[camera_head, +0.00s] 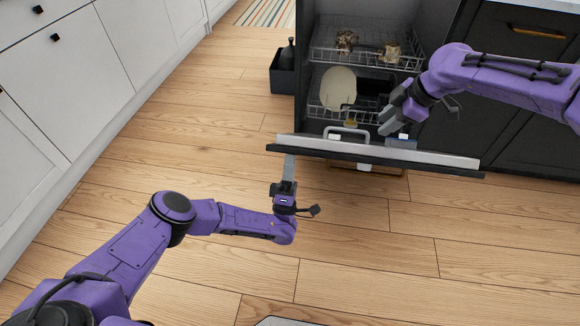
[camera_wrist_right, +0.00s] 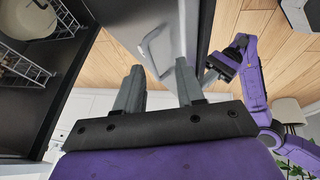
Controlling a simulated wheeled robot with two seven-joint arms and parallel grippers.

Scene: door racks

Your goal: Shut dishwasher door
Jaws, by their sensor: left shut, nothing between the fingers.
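The dishwasher (camera_head: 300,80) stands open at the top of the head view. Its door (camera_head: 440,158) is partly lowered, seen nearly edge-on as a dark panel with a pale edge. My left gripper (camera_head: 289,160) is shut and empty at the outer side of the door, near its left end; contact is unclear. My right gripper (camera_head: 389,120) is over the door's inner side, in front of the racks. In the right wrist view its fingers (camera_wrist_right: 160,66) are apart with nothing between them, near the door's pale inner face (camera_wrist_right: 198,22). My left gripper (camera_wrist_right: 216,68) shows beyond the door there.
An upper rack (camera_head: 322,60) and lower rack (camera_head: 318,108) hold dishes, including a pale plate (camera_head: 338,88). White cabinets (camera_head: 85,65) line the left, dark cabinets (camera_head: 500,120) the right. A dark bin (camera_head: 283,75) stands beside the dishwasher. The wooden floor in front is clear.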

